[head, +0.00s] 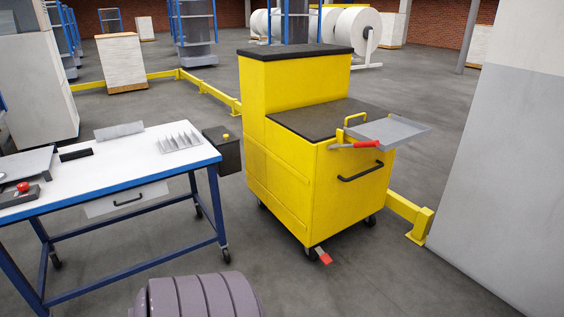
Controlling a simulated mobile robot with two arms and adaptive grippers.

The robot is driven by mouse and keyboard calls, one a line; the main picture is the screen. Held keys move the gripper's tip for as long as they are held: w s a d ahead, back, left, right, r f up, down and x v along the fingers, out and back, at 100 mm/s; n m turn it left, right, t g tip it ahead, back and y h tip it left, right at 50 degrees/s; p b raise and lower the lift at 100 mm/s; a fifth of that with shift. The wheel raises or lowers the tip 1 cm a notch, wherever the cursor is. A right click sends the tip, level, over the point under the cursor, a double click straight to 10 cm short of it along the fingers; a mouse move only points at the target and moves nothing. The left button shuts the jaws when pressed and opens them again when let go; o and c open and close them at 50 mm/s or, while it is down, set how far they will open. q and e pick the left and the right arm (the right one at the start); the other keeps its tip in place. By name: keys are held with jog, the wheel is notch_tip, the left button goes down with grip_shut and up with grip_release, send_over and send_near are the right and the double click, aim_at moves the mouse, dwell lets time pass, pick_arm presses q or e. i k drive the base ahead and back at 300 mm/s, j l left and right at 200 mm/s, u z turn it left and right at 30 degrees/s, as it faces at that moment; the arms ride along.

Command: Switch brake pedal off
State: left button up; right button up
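A yellow tool cart (285,160) on casters stands in the middle of the head view. A small red-tipped pedal (324,257) on a short metal bar sticks out low at the cart's front bottom edge, just above the floor. It looks tilted slightly downward; I cannot tell its switch state. Neither of my grippers is in view, and nothing is touching the pedal.
A white-topped table with a blue frame (110,170) stands left of the cart. A red-handled lever (367,144) and a grey tray (390,132) jut from the cart's top. A yellow floor rail (405,208) and a grey wall block (505,190) are at right. Floor before the pedal is clear.

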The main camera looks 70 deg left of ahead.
aim_at(324, 257)
jog(key=u, duration=1.7)
jog(key=i+l, duration=0.15)
jog(key=i, duration=1.15)
jog(key=i+l+z, duration=0.1)
jog(key=i, duration=1.2)
